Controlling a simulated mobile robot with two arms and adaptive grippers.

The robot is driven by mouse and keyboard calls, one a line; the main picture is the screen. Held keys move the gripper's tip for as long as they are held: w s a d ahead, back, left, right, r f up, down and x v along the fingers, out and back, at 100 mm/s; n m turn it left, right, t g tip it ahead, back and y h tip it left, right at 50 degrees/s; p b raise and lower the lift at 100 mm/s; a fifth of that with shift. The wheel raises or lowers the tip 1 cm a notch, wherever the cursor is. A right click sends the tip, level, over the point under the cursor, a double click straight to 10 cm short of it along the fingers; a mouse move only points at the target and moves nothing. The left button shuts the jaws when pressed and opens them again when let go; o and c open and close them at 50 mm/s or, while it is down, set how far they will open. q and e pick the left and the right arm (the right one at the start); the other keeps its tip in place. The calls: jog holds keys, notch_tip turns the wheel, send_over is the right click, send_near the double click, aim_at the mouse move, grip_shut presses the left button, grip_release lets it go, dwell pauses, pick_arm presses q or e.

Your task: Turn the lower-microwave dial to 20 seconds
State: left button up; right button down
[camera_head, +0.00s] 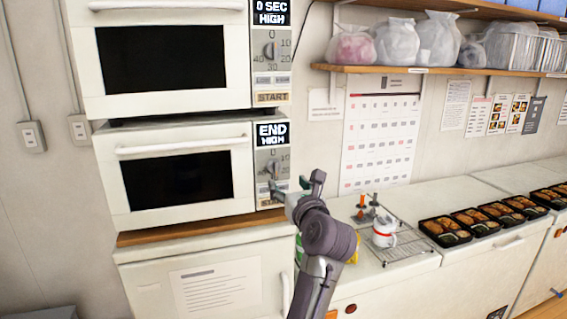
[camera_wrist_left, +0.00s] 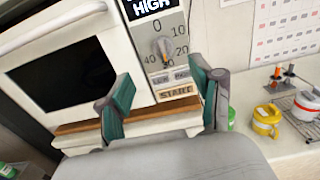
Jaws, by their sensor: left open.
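The lower microwave (camera_head: 105,160) is white with its door shut, and its display (camera_head: 272,133) reads END and HIGH. Its dial (camera_head: 271,166) is on the panel right of the door. In the left wrist view the dial (camera_wrist_left: 164,48) shows above and between my fingers, with 0, 10, 20, 30 and 40 printed around it; I cannot tell exactly where it points. My left gripper (camera_head: 289,187) is open and empty, just in front of and below the dial. Its two green-padded fingers (camera_wrist_left: 160,100) are apart and not on the dial. My right gripper is not in view.
An upper microwave (camera_head: 88,75) sits above, its display reading 0 SEC and HIGH. The START button (camera_wrist_left: 176,92) lies below the lower dial. A wire rack (camera_head: 398,247), a red-and-white mug (camera_head: 384,236) and several bento trays (camera_head: 444,232) stand on the counter to the right.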

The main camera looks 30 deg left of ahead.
aim_at(277, 168)
pick_arm(q)
jog(key=p+x, duration=0.4)
jog(key=x, duration=0.6)
jog(key=shift+w+d, duration=0.1)
jog(key=shift+w, duration=0.2)
jog(key=shift+w+a, duration=0.25)
jog(key=shift+a, duration=0.15)
jog(key=shift+w+f, duration=0.1)
jog(key=shift+f, duration=0.05)
